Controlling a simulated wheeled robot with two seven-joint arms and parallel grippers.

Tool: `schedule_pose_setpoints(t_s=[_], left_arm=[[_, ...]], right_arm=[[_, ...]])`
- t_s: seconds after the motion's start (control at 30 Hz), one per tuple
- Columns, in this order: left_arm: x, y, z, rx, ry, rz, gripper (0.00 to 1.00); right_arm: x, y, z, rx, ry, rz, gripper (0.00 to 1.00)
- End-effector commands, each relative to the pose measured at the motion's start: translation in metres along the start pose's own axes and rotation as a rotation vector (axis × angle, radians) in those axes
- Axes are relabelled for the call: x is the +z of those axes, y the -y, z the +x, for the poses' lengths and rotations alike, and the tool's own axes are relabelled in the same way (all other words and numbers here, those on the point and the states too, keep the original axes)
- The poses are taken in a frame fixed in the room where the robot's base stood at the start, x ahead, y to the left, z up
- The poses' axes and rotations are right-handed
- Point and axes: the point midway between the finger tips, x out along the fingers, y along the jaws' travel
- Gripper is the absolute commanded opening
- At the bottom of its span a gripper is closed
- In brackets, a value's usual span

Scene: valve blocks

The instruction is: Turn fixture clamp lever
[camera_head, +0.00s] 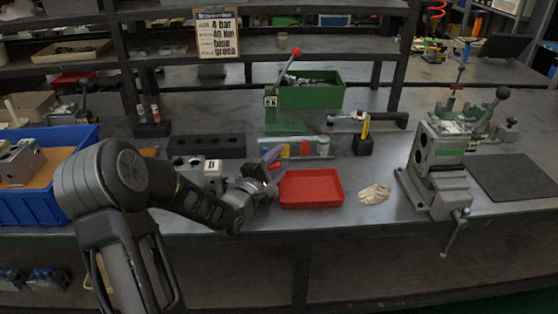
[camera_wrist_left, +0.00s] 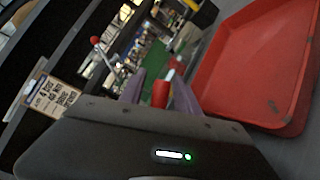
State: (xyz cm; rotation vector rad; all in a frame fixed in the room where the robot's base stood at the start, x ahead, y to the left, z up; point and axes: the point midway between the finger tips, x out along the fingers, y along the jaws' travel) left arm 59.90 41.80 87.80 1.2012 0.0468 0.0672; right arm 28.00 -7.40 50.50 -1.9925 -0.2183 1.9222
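A grey fixture (camera_head: 440,170) stands at the right of the bench with a metal block in it. A lever with a black knob (camera_head: 503,92) rises behind it, and a bar handle (camera_head: 454,232) hangs at its front. At the back middle, a green stand (camera_head: 270,112) carries a lever with a red knob (camera_head: 295,52), which also shows in the left wrist view (camera_wrist_left: 95,40). I cannot tell which lever is the clamp's. My left gripper (camera_head: 273,162) is beside the red tray, far from the grey fixture. Its purple fingers are apart, with a red cylinder showing between them (camera_wrist_left: 161,94). My right gripper is out of view.
The red tray (camera_head: 311,188) is empty, with a pale glove (camera_head: 374,194) to its right. A green bin (camera_head: 312,94) stands behind, and a blue crate (camera_head: 40,208) is at the left. A dark mat (camera_head: 512,178) lies right of the fixture. Shelf posts rise behind the bench.

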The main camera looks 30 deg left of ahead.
Motion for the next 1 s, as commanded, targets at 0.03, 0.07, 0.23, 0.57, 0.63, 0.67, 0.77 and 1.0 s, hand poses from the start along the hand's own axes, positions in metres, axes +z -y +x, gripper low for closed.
schedule_pose_setpoints(t_s=[0.03, 0.07, 0.23, 0.57, 0.63, 0.67, 0.77, 1.0], left_arm=[[0.0000, -0.0001, -0.0001, 0.000, 0.000, 0.000, 0.39], [0.0000, -0.0001, -0.0002, 0.000, 0.000, 0.000, 0.39], [-0.0002, -0.0002, -0.0004, 0.001, 0.000, 0.000, 0.27], [-0.0003, -0.0002, -0.0005, 0.001, 0.000, 0.000, 0.00], [-0.0003, -0.0002, -0.0006, 0.000, -0.001, 0.000, 0.00], [-0.0003, -0.0001, -0.0006, 0.000, 0.000, 0.000, 0.00], [-0.0003, -0.0001, -0.0006, 0.000, -0.001, 0.000, 0.00], [-0.0004, 0.0001, -0.0006, 0.000, -0.001, 0.000, 0.00]], right_arm=[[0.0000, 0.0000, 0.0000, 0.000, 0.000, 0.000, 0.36], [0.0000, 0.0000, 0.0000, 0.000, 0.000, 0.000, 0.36], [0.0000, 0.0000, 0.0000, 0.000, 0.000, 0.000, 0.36], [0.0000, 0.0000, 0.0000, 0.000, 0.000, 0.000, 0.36], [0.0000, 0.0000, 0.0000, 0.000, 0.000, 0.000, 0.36], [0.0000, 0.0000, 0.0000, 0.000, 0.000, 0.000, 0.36], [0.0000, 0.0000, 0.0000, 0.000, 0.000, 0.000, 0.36], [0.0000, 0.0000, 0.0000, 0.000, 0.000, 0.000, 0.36]])
